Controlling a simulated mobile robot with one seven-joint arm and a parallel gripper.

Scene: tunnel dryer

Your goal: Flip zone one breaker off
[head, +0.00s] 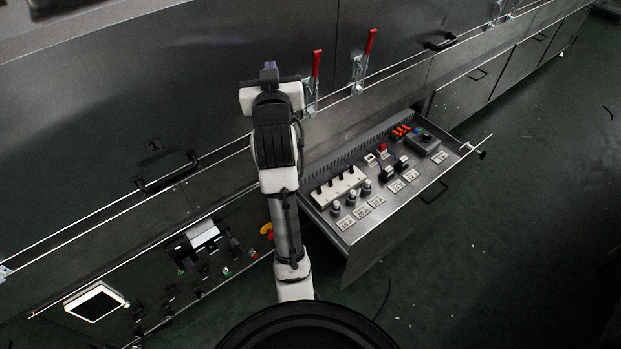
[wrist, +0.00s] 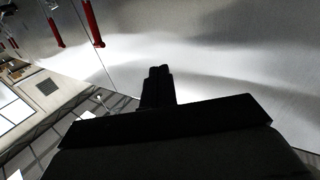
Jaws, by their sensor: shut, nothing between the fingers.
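An open drawer (head: 362,236) sticks out of the metal machine front. In its left part is a white breaker block (head: 339,187) with several black toggles; I cannot read which one is zone one, nor tell each toggle's position clearly. My gripper (head: 269,66) is raised in front of the machine panel, above and left of the drawer and apart from the breakers. In the wrist view my gripper (wrist: 158,72) has its two dark fingers together, with nothing between them. The breaker block is not clear in the wrist view.
Round knobs, white label plates (head: 362,211), black switches (head: 401,163), orange parts (head: 401,130) and a grey box (head: 423,141) fill the drawer. Red-handled clamps (head: 316,64) stand on the panel above. A lower control panel (head: 203,241) is at left. The floor at right is mostly clear.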

